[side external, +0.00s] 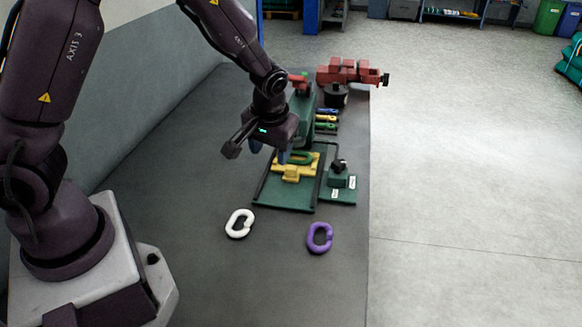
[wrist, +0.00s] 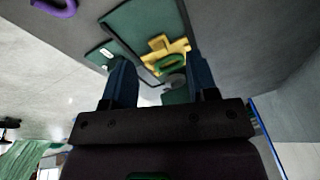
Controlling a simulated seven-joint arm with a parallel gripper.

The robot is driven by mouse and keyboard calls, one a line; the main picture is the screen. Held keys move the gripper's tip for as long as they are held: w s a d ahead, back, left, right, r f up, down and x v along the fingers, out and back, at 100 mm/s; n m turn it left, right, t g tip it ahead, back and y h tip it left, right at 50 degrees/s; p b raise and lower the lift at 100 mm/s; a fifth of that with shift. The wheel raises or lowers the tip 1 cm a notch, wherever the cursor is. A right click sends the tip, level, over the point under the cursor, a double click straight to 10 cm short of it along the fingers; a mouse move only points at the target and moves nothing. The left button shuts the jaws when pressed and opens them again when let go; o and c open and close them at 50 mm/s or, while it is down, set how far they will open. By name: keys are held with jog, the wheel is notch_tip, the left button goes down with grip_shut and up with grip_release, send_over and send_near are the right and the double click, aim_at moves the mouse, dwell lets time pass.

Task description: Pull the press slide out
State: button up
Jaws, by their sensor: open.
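The press has a dark green frame and body (side external: 302,112) and a flat green base (side external: 284,196) on the grey bench. Its yellow slide (side external: 291,175) lies over the base; it also shows in the wrist view (wrist: 150,49). A green oval link (side external: 301,158) rests on the slide, also visible in the wrist view (wrist: 163,68). My gripper (side external: 268,149) is open and empty, with blue fingers pointing down, above and beside the slide's rear part. In the wrist view the slide lies beyond and between the fingertips (wrist: 160,60). I cannot tell whether a finger touches it.
A green control block (side external: 340,180) with a black knob stands right of the base. A white link (side external: 239,223) and a purple link (side external: 320,237) lie in front. Behind are colored-handled tools (side external: 326,121) and a red vise (side external: 346,72). The front bench is mostly clear.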

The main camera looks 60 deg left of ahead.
jog(key=n+t, duration=0.1)
jog(key=n, duration=0.1)
send_near(291, 168)
notch_tip(291, 168, up, 2)
jog(key=s+d, duration=0.1)
jog(key=s, duration=0.1)
jog(key=n+t, duration=0.1)
jog(key=shift+y, duration=0.4)
jog(key=x, duration=1.2)
jog(key=shift+w+d+f, duration=0.1)
jog(key=shift+w+f, duration=0.1)
jog(key=shift+w, duration=0.15)
grip_shut()
jog(key=s+d, duration=0.7)
jog(key=shift+s+d, duration=0.1)
jog(key=shift+d, duration=0.05)
grip_release()
